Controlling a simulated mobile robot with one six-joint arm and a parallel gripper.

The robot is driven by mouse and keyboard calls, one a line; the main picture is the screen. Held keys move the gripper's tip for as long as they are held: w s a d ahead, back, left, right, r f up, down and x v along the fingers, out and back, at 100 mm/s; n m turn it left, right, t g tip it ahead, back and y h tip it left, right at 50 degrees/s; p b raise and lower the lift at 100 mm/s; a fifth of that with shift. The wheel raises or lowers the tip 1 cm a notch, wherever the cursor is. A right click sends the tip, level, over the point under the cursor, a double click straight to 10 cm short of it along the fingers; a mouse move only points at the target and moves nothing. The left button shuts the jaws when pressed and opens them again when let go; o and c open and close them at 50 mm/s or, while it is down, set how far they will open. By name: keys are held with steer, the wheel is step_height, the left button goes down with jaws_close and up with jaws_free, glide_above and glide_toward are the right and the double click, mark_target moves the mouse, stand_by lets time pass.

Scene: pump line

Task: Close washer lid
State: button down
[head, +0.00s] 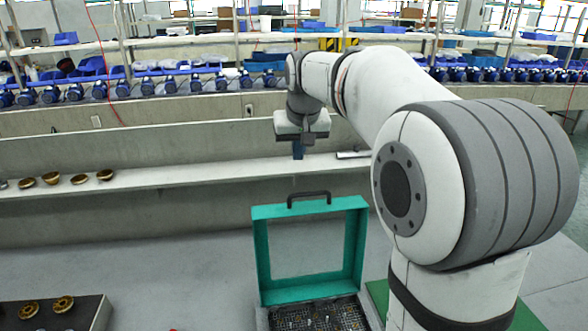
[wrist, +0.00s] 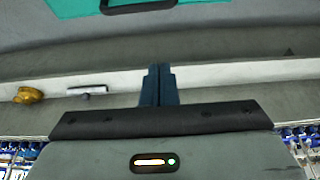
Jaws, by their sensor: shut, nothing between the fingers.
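The washer (head: 318,314) stands at the lower middle of the head view, with a dark grid inside its base. Its teal lid (head: 262,255) is open and stands up, a frame with a large window and a dark handle (head: 308,197) on its top edge. In the wrist view the teal lid (wrist: 75,8) and its handle (wrist: 138,6) show at the top edge, partly cut off. My gripper (head: 298,152) points down above and behind the lid, apart from it. Its two blue fingers (wrist: 159,85) are together and hold nothing.
A long pale ledge (head: 150,184) runs behind the washer with several brass parts (head: 52,178) at its left. A dark-topped stand (head: 60,312) with brass parts is at the lower left. Shelves with blue pumps (head: 150,86) line the back. Floor left of the washer is clear.

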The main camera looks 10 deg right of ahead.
steer(key=p, duration=0.2)
glide_above(298, 204)
steer(key=w, duration=0.4)
step_height(298, 204, down, 9)
steer(key=s, duration=0.3)
steer(key=shift+s+r, duration=0.1)
steer(key=shift+s, duration=0.15)
steer(key=shift+f, duration=0.2)
steer(key=shift+s, duration=0.1)
